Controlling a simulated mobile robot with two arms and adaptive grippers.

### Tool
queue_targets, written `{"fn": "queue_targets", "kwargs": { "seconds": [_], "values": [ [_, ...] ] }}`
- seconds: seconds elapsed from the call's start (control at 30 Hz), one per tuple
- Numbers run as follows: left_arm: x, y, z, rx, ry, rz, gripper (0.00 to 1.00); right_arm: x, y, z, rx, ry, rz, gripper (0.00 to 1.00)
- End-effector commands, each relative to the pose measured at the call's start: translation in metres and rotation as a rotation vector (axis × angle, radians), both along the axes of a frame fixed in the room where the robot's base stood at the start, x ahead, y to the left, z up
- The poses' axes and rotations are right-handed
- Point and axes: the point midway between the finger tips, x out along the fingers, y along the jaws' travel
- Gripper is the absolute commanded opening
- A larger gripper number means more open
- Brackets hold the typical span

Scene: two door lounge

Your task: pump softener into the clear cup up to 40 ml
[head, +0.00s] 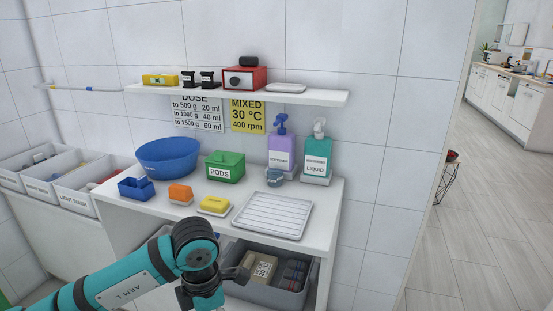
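The softener bottle (281,155) is purple with a blue pump head and a white label. It stands upright at the back of the white table, against the wall. A small bluish see-through cup (275,175) sits on the table directly in front of the bottle's base. Any liquid level in it is too small to tell. My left gripper (213,288) is in front of the table at the bottom of the picture, well short of the bottle and cup. Its dark fingers are spread and hold nothing visible. My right gripper is not in view.
A teal liquid bottle (317,160) stands right of the softener. A ribbed white tray (273,216), green pods box (225,167), blue bowl (168,156) and yellow sponge-like block (214,204) share the table (327,200). A shelf (230,94) hangs above. A grey bin (262,290) sits below.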

Motion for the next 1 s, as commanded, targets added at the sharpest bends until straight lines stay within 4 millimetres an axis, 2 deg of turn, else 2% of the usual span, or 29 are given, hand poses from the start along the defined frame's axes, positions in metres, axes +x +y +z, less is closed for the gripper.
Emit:
{"fn": "queue_targets", "kwargs": {
  "seconds": [0.03, 0.2, 1.0],
  "values": [
    [-0.0001, -0.0002, -0.0001, -0.001, 0.001, 0.000, 0.70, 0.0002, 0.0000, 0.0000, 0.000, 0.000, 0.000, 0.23],
    [-0.0001, -0.0002, -0.0001, -0.001, 0.001, 0.000, 0.70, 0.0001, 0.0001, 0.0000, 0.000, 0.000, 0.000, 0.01],
    [-0.0001, -0.0003, -0.0001, -0.001, 0.001, 0.000, 0.70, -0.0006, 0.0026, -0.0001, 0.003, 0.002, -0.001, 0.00]
  ]
}}
